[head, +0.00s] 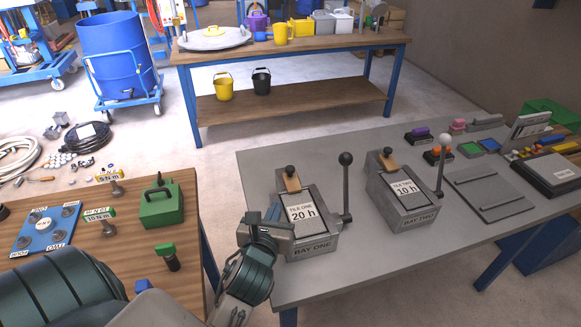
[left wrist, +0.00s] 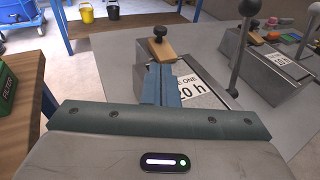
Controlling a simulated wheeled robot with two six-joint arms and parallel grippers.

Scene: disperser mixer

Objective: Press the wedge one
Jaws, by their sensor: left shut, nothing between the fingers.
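Bay one (head: 312,243) is a grey metal box on the grey table, with a label reading "TILE ONE 20 h" on top. A tan wooden wedge (head: 292,183) with a dark knob above it sits at its far end; the wedge (left wrist: 161,50) also shows in the left wrist view. My left gripper (head: 275,212) is shut and empty at the left side of bay one, on the near side of the wedge. In the left wrist view its closed fingers (left wrist: 161,84) point toward the wedge and cover part of the tile label. Contact cannot be told.
A black-knobbed lever (head: 347,190) stands upright right of bay one. Bay two (head: 405,200) has its own wedge (head: 388,162) and a white-knobbed lever (head: 441,165). A flat grey plate (head: 488,196) lies farther right. The wooden bench (head: 130,235) at left holds a green box (head: 162,205).

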